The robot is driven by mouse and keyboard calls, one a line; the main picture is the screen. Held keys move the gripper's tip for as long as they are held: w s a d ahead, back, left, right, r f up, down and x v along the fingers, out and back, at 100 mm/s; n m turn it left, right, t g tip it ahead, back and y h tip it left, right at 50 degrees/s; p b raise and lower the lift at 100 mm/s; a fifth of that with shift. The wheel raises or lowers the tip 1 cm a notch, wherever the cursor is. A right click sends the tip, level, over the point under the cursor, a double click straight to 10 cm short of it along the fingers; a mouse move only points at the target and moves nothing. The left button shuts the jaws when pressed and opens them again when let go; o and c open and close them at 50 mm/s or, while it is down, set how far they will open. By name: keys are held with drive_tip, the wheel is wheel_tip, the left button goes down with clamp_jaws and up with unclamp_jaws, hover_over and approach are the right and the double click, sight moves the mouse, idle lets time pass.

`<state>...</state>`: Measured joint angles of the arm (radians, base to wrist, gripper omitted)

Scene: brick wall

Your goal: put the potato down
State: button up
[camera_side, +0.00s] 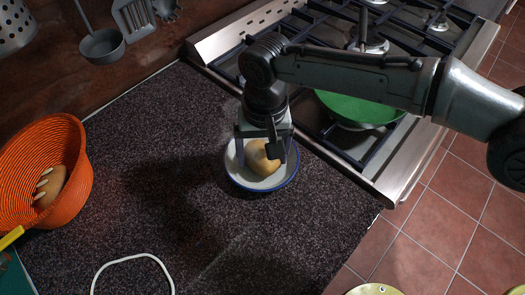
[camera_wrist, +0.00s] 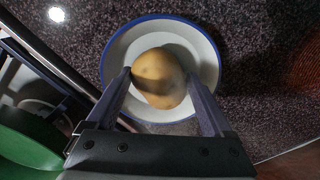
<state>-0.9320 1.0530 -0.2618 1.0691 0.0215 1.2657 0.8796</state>
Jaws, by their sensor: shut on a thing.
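The potato (camera_side: 259,157) is a tan, rounded lump between the fingers of my gripper (camera_side: 265,150). It sits inside the outline of a white bowl with a blue rim (camera_side: 234,177) on the dark countertop. In the wrist view the potato (camera_wrist: 159,78) is over the middle of the white bowl (camera_wrist: 119,52), with a finger of my gripper (camera_wrist: 160,82) on each side. My gripper points down and is shut on the potato. Whether the potato touches the bowl's bottom cannot be told.
A stove (camera_side: 378,185) with a green pan (camera_side: 352,108) stands close on the right. An orange basket (camera_side: 78,190) holding a brown item is at the far left. A white loop (camera_side: 134,258) lies at the front. The speckled countertop (camera_side: 150,130) is mostly clear. Utensils hang at the back.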

sight(264, 153)
drive_tip(key=shift+f, duration=0.15)
drive_tip(key=o, duration=1.5)
wheel_tip(264, 153, up, 12)
drive_tip(key=shift+d+r, duration=0.15)
drive_tip(key=shift+w, duration=0.1)
